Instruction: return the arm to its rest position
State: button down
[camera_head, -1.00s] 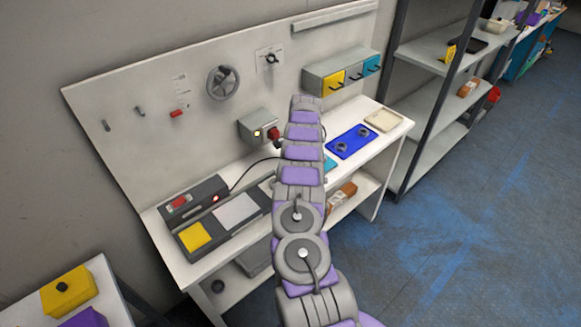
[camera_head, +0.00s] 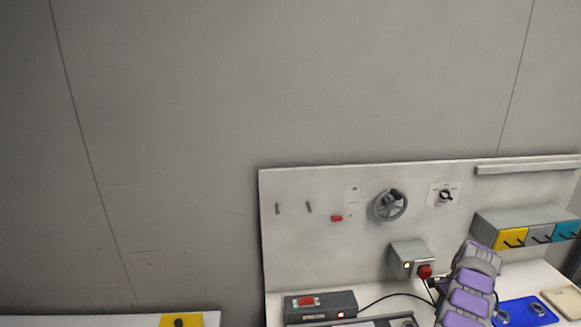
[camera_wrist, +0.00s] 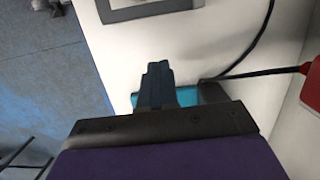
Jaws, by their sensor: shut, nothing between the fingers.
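My gripper (camera_wrist: 157,84) shows in the wrist view with its dark fingers together and nothing between them. It is over the white bench top (camera_wrist: 230,30), near a cyan item (camera_wrist: 212,93) that the fingers partly cover. In the head view my purple and grey arm rises at the lower right in front of the bench. The gripper itself is hidden there behind the arm.
A black cable (camera_wrist: 255,40) runs beside the fingers to a red plug (camera_wrist: 313,85). In the head view, a socket box (camera_head: 408,257) and handwheel (camera_head: 390,205) are on the back panel (camera_head: 320,250). A blue tray (camera_head: 525,312) lies right of my arm.

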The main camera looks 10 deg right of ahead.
jog(key=a+r+n+y+b, duration=0.1)
jog(key=a+r+n, duration=0.2)
jog(key=a+r, duration=0.7)
jog(key=a+r+n+b, duration=0.1)
jog(key=a+r+n, duration=0.3)
jog(key=a+r, duration=0.55)
jog(key=s+a+r+n+b, duration=0.1)
jog(key=s+a+r+n, duration=0.1)
jog(key=s+a, duration=0.65)
jog(key=s+a+r+n+g+h+b, duration=0.1)
jog(key=s+a+n, duration=0.2)
jog(key=s+a, duration=0.4)
jog(key=s+a+r+n+h+b, duration=0.1)
jog(key=s+a+r+n, duration=0.1)
jog(key=s+a, duration=0.45)
jog(key=s+f+n, duration=0.2)
jog(key=s+f, duration=0.1)
jog(key=s, duration=0.7)
jog(key=s+f+n+h+b, duration=0.1)
jog(key=s+f, duration=0.1)
jog(key=s, duration=0.8)
jog(key=shift+s+a+f+n+g, duration=0.25)
jog(key=shift+a+f+n+g, duration=0.05)
jog(key=shift+f+n+g, duration=0.1)
jog(key=shift+w, duration=0.15)
